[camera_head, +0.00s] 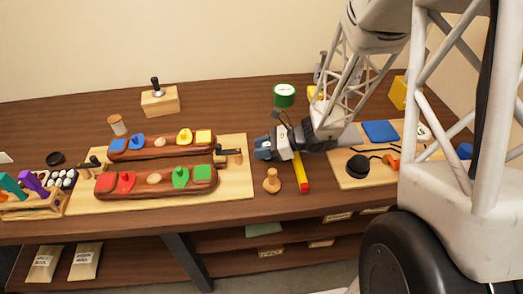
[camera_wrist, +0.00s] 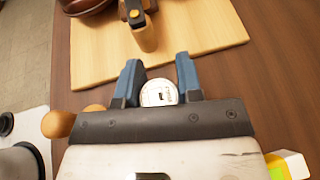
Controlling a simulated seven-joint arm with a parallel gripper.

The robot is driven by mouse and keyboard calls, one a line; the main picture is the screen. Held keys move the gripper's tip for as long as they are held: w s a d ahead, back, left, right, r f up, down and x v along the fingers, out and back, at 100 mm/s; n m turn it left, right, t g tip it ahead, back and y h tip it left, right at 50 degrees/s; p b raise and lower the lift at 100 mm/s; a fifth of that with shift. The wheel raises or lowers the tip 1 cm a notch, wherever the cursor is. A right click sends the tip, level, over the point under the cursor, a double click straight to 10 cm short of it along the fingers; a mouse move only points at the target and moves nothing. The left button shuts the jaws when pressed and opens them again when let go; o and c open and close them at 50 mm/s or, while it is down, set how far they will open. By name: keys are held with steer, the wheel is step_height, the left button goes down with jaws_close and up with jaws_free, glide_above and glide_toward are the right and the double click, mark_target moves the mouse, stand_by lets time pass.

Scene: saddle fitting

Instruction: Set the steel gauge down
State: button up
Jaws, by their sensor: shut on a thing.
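My gripper (camera_wrist: 158,72) has blue fingers on either side of a round, pale, dial-like piece with small dark marks, which I take to be the steel gauge (camera_wrist: 160,93). The gauge sits deep between the fingers, close to the palm. In the head view my gripper (camera_head: 262,149) is over the dark table, just right of the wooden board with the brown bodies. The gauge is hard to make out there. Its underside is hidden, and I cannot tell whether it touches the table.
The light wooden board (camera_head: 237,185) carries two long brown bodies with coloured pieces and a dark-handled clamp (camera_head: 228,152). A wooden knob (camera_head: 272,180) and a red-yellow bar (camera_head: 302,178) are close to my gripper. A green round tin (camera_head: 284,95) stands behind. Another board (camera_head: 348,180) lies right.

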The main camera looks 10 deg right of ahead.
steer(key=shift+f, duration=0.6)
steer(key=shift+f, duration=0.1)
steer(key=o, duration=1.1)
steer(key=shift+c, duration=0.2)
steer(key=shift+d, duration=0.1)
steer(key=shift+v, duration=6)
